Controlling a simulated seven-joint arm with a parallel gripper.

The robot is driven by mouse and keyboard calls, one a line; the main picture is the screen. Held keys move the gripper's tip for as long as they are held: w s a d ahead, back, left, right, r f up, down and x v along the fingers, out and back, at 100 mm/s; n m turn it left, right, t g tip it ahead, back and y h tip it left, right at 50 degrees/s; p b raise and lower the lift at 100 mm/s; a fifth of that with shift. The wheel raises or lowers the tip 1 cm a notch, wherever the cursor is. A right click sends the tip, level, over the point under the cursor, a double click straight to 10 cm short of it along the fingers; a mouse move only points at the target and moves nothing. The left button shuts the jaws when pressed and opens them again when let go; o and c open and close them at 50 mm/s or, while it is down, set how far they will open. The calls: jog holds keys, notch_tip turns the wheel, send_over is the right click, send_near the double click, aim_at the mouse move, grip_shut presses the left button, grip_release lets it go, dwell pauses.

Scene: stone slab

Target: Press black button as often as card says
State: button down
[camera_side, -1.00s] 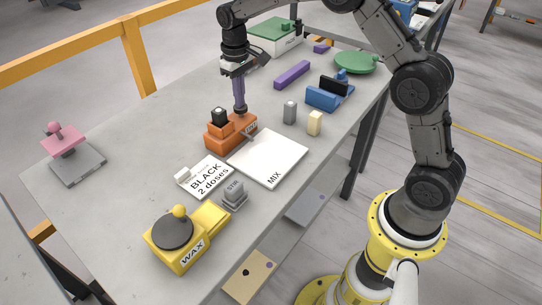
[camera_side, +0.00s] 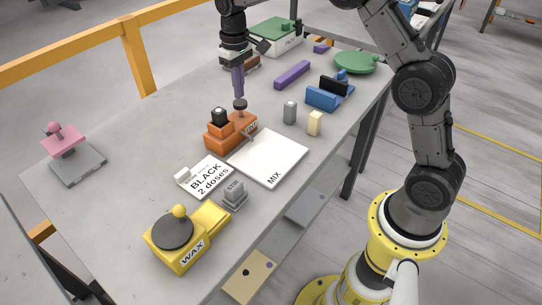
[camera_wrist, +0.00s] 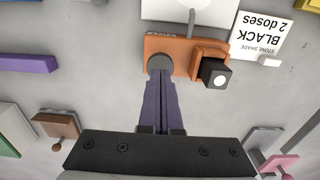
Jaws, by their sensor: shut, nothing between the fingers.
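The orange dispenser (camera_side: 228,133) stands on the slab with a dark round press button (camera_side: 240,104) on a raised stem and a black cube (camera_side: 219,115) at its left end. In the wrist view, the button (camera_wrist: 160,62) is at the fingertips, and the black cube (camera_wrist: 217,75) has a white dot. My gripper (camera_side: 239,96) is shut and empty, its purple fingers pointing down right over the button. I cannot tell whether they touch it. The white card (camera_side: 206,176) lies in front of the dispenser and reads "BLACK 2 doses".
A white MIX board (camera_side: 268,158) lies under the dispenser's spout. A grey STIR block (camera_side: 234,194) and yellow WAX device (camera_side: 184,240) stand in front. Grey and cream blocks (camera_side: 314,123), a blue device (camera_side: 323,99) and a purple bar (camera_side: 292,75) stand right and behind.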

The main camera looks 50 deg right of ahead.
jog(key=shift+r, duration=0.1)
jog(key=shift+r, duration=2.9)
jog(key=s+a+r+t, duration=0.3)
jog(key=s+r+t, duration=0.1)
jog(key=s+r, duration=1.15)
jog(key=s+f, duration=0.6)
jog(key=s, duration=0.3)
jog(key=s+f+t, duration=0.1)
jog(key=s+f, duration=0.5)
jog(key=s, duration=0.3)
jog(key=shift+s+a+t, duration=0.25)
jog(key=shift+s+t, duration=0.05)
